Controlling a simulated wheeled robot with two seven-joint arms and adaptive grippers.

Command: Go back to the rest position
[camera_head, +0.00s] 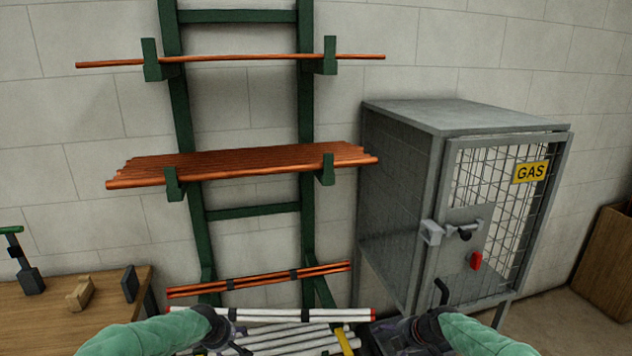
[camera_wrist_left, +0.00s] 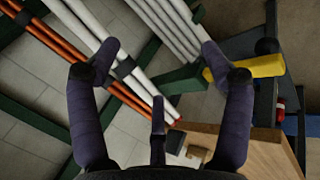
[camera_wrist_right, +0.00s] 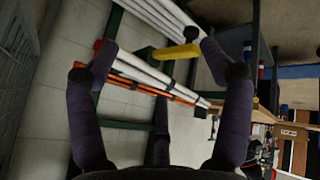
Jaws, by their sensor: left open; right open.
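My left gripper (camera_wrist_left: 158,65) is open in the left wrist view, with nothing between its fingers. White pipes and orange pipes lie beyond it. My right gripper (camera_wrist_right: 155,60) is open and empty in the right wrist view, with white pipes (camera_wrist_right: 145,70) beyond its fingers. In the head view both arms, in green sleeves, come in at the bottom edge. The left hand (camera_head: 225,330) is in front of the white pipes (camera_head: 285,340). The right hand (camera_head: 415,335) is below the gas cage. The fingertips are partly cut off or hidden in the head view.
A green rack (camera_head: 180,110) holds copper pipes (camera_head: 240,165) on several levels against the wall. A grey mesh cage (camera_head: 400,190) with a GAS sign (camera_head: 530,172) stands at the right. A wooden bench (camera_head: 50,315) with tools is at the left. A yellow part (camera_head: 343,340) lies by the white pipes.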

